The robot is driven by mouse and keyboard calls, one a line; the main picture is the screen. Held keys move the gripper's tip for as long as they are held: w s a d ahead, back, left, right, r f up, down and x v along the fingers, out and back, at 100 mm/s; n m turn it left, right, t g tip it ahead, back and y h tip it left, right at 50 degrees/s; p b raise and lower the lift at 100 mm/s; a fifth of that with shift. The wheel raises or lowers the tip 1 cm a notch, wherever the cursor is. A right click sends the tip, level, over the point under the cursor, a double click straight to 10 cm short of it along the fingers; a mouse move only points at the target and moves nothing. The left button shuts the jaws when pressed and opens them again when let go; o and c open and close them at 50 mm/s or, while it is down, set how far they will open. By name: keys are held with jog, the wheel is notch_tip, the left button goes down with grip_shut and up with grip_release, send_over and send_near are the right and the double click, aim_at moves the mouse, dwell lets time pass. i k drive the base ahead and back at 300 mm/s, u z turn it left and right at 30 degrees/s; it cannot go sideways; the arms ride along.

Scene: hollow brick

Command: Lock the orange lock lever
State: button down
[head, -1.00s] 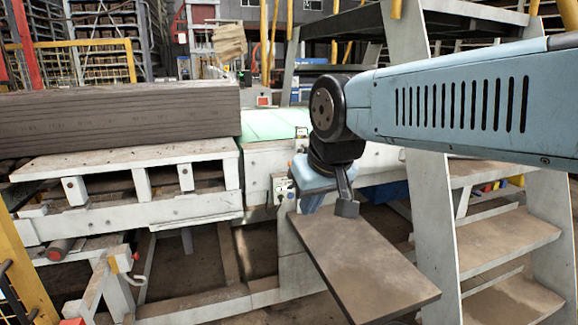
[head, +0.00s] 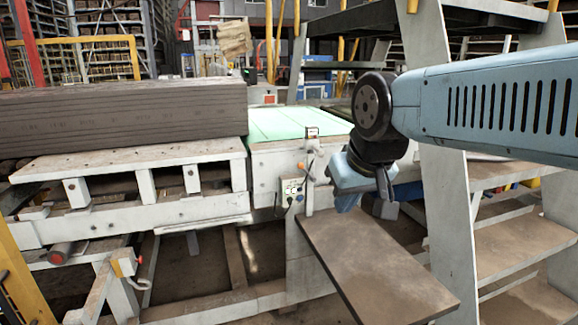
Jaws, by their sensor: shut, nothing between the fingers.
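A small orange part (head: 302,166), which looks like the lock lever, shows on the side of the pale machine frame, just above a small switch box (head: 291,189). It is too small to tell which way it is turned. My gripper (head: 348,204) is to the right of it and a little lower, pointing down, apart from it in the picture. The gripper is shut and empty. Its fingertips are small and partly hard to make out against the post and plate behind.
A brown sloping plate (head: 380,262) lies below my gripper. A stack of long grey slabs (head: 120,115) rests on the white frame at the left. A green bed (head: 295,125) lies behind.

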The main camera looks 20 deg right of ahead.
aim_at(301, 165)
jog(key=i, duration=0.9)
jog(key=u, duration=0.05)
